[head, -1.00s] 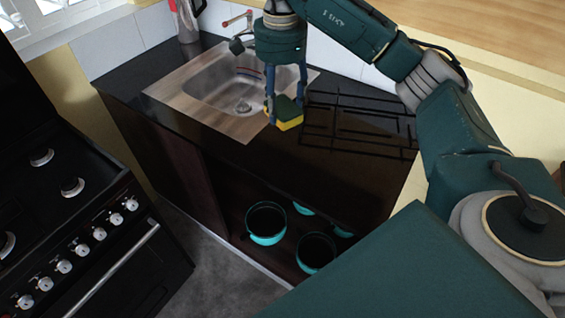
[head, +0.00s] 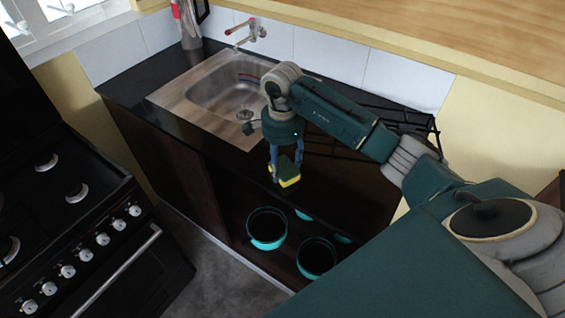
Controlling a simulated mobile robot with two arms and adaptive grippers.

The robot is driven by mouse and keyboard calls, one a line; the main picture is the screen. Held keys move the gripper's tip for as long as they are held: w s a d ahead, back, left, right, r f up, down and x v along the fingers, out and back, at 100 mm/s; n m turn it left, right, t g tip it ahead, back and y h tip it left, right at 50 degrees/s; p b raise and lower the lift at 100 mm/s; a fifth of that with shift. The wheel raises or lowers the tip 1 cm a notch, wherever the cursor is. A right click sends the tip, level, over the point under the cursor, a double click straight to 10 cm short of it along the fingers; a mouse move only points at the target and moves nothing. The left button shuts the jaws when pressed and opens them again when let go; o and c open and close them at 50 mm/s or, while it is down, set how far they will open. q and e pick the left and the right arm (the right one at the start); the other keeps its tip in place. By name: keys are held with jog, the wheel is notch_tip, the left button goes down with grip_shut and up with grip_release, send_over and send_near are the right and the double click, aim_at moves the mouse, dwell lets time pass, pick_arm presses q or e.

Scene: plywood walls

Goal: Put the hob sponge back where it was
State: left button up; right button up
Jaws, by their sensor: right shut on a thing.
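The hob sponge (head: 290,181), yellow with a dark green top, is between the fingers of my right gripper (head: 284,174). The gripper is shut on it and points down. The sponge appears in front of the counter's front edge, above the open cupboard; its exact height is hard to tell. The hob (head: 75,192) is on the black cooker at the left, with several light burners and no sponge visible on it. The sponge is well to the right of the hob. My left gripper is not in view.
A steel sink (head: 225,95) is set in the black counter (head: 135,82), with a tap (head: 243,32) behind it. A black rack (head: 410,122) lies on the counter behind my right arm. Teal pots (head: 267,229) stand in the open cupboard below. Grey floor is clear beside the cooker.

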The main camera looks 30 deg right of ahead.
jog(key=shift+f, duration=0.35)
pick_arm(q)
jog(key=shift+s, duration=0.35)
pick_arm(e)
jog(key=shift+f+b, duration=0.25)
jog(key=shift+b, duration=0.05)
jog(key=o, duration=1.1)
jog(key=shift+r, duration=0.1)
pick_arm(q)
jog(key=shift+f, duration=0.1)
pick_arm(e)
jog(key=shift+r, duration=0.1)
